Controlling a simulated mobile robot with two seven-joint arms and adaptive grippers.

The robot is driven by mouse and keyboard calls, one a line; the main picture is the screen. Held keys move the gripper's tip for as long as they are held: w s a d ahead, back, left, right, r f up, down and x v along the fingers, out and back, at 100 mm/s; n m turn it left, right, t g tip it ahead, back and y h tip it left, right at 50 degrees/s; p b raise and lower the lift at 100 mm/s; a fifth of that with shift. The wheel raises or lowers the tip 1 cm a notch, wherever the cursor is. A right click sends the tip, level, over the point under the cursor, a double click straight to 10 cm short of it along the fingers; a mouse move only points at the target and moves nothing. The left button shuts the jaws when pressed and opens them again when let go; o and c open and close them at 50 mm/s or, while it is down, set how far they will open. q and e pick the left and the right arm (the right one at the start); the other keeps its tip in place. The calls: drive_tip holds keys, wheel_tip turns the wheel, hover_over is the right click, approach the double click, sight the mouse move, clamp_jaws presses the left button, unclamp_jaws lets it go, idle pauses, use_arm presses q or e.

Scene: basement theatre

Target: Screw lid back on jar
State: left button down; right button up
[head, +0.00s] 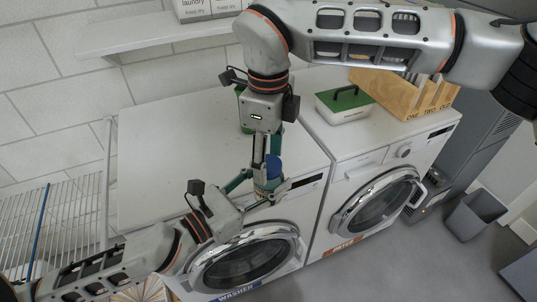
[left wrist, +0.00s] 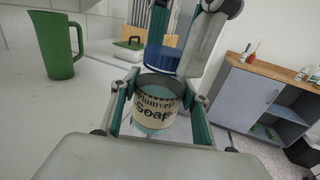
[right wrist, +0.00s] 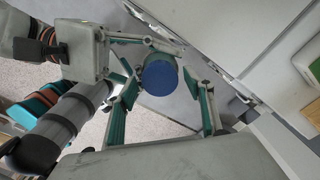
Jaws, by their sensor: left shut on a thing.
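The jar also shows in the head view (head: 266,188), at the washer's front edge. The blue lid (left wrist: 163,60) is over the far part of the jar's mouth, off-centre; I cannot tell whether it touches the rim. My right gripper (right wrist: 163,105) points down from above with its fingers apart on both sides of the lid (right wrist: 159,78), with a gap visible at the right.
A green jug (left wrist: 57,45) stands on the washer top (head: 180,150), behind the right arm in the head view. A green-lidded box (head: 344,104) and a wooden organiser (head: 395,92) stand on the dryer. The left part of the washer top is clear.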

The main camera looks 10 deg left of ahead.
drive_tip(key=c, duration=1)
drive_tip(key=shift+o, duration=0.2)
drive_tip(key=shift+m, duration=0.9)
drive_tip(key=o, duration=1.2)
drive_tip(key=shift+r, duration=2.3)
